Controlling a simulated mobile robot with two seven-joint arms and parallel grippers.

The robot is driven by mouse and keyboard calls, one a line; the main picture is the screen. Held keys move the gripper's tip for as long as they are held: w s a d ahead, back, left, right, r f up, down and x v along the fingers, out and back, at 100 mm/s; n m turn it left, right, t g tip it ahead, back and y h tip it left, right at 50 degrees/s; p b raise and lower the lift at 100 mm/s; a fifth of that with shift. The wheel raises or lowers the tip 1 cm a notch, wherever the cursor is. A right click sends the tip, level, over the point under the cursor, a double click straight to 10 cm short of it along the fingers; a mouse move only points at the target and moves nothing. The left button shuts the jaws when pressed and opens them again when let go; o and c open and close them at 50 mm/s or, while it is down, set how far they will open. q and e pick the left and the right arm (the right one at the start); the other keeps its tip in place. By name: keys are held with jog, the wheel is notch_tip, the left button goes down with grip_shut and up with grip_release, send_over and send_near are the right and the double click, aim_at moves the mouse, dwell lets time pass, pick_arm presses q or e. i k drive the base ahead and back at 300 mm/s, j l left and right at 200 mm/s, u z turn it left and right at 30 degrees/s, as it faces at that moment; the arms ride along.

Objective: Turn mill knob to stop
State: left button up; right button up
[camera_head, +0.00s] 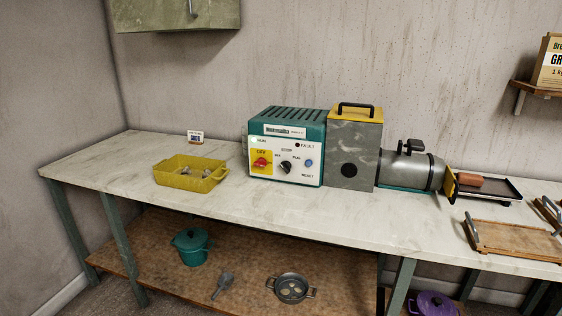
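The mill is a teal and grey machine (301,116) standing on the worktop against the wall. Its white front panel carries a small black knob (286,167), with the word STOP above it and smaller labels to its left and right. The knob is too small to tell which label it points at. A red switch (261,162) on a yellow plate marked OFF sits left of the knob. A blue button (309,163) marked RESET is on its right. Small RUN and FAULT lamps sit above. Neither gripper is in view.
A yellow tray (161,179) holding small metal parts stands left of the mill. A grey box (351,181) and a metal cylinder (428,173) adjoin the mill's right. A wooden tray (511,253) lies far right. The worktop (290,205) before the panel is clear.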

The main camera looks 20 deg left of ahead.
aim_at(286, 166)
jog(key=i+j, duration=0.15)
jog(key=j, duration=0.25)
jog(key=i+j, duration=0.15)
jog(key=j, duration=0.25)
jog(key=i+j, duration=0.2)
jog(key=j, duration=0.15)
jog(key=i+j, duration=0.15)
jog(key=j, duration=0.25)
